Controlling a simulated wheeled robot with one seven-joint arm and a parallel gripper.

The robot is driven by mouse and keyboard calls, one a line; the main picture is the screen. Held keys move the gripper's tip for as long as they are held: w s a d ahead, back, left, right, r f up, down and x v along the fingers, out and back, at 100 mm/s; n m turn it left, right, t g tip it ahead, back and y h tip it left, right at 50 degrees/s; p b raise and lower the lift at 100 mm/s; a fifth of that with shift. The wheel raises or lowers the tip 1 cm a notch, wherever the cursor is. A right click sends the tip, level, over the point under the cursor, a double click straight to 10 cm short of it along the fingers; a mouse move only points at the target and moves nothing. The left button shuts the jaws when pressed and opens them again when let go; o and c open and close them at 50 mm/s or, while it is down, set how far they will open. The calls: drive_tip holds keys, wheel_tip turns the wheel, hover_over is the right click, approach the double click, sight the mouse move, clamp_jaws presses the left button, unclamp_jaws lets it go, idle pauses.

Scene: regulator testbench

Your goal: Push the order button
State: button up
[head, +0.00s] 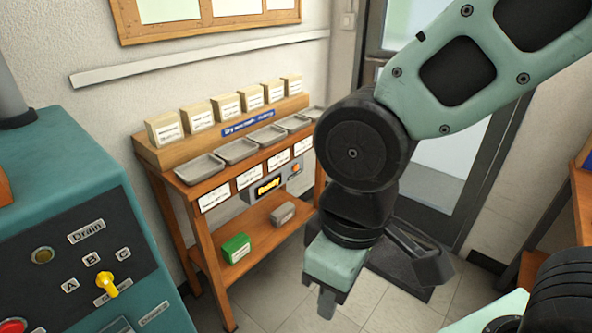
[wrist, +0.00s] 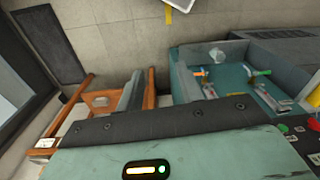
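A small grey box with a lit yellow display (head: 268,186) is mounted under the front edge of the wooden shelf stand. An orange button (head: 295,169) sits at the right end of this box. My gripper (head: 327,303) hangs pointing down, to the right of the stand in the head view and apart from the button. Its fingers show as one narrow grey piece, also in the wrist view (wrist: 133,92), with no gap visible and nothing held. The button cannot be made out in the wrist view.
The wooden stand (head: 194,210) carries grey trays, labelled blocks, a green box (head: 236,248) and a grey box (head: 283,214). A teal control panel (head: 75,200) with a yellow knob is at left. A door (head: 440,150) is behind my arm. Tiled floor between is free.

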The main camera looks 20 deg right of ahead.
clamp_jaws()
idle(1.8)
